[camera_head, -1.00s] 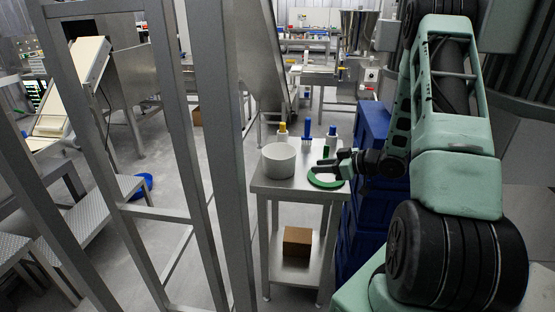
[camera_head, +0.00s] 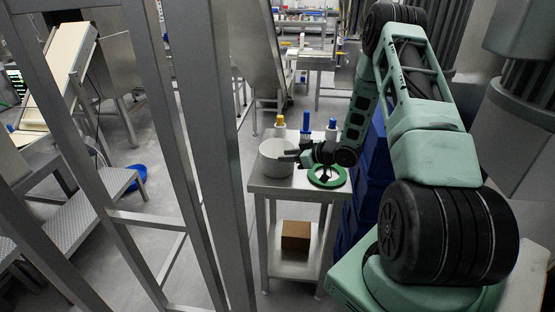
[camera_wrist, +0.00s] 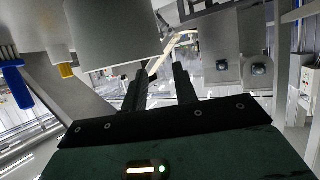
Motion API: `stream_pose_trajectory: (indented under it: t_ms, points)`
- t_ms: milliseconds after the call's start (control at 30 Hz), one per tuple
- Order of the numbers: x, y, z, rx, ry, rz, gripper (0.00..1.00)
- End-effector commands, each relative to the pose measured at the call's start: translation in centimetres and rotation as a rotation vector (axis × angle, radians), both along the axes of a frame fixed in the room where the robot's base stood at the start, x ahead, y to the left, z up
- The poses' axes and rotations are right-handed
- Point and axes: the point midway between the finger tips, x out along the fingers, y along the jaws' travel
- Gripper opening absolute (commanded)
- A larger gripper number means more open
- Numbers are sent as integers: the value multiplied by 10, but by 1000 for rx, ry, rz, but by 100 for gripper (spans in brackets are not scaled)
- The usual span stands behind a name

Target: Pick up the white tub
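The white tub (camera_head: 270,160) stands upright at the left of the small metal table. It also shows at the upper left of the wrist view (camera_wrist: 110,35), close to my fingers. My gripper (camera_head: 290,157) is at the tub's right side, reaching leftward, and its fingers overlap the tub's edge in the head view. In the wrist view my gripper (camera_wrist: 160,75) has its two dark fingers apart with a gap between them. The left fingertip meets the tub's outline there; I cannot tell whether it touches or passes inside the rim. Nothing shows held.
A green ring-shaped item (camera_head: 342,181) lies on the metal table (camera_head: 285,187) right of the tub. A yellow-capped bottle (camera_head: 280,127), a blue brush (camera_head: 305,122) and another bottle (camera_head: 331,128) stand behind. Blue crates (camera_head: 371,185) are at the right; a metal frame (camera_head: 212,150) stands left.

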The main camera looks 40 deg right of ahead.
Motion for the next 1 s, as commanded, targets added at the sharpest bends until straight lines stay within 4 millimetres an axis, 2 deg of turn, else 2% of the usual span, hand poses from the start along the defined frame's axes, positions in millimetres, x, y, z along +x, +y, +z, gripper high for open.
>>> stream_pose_trajectory:
  t_ms: [267,567,867,1000]
  points:
    - [18,7,-7,1,-1,1,28]
    - [55,19,-23,-1,0,0,28]
    - [60,21,-27,0,0,-1,28]
    - [60,21,-27,0,0,-1,0]
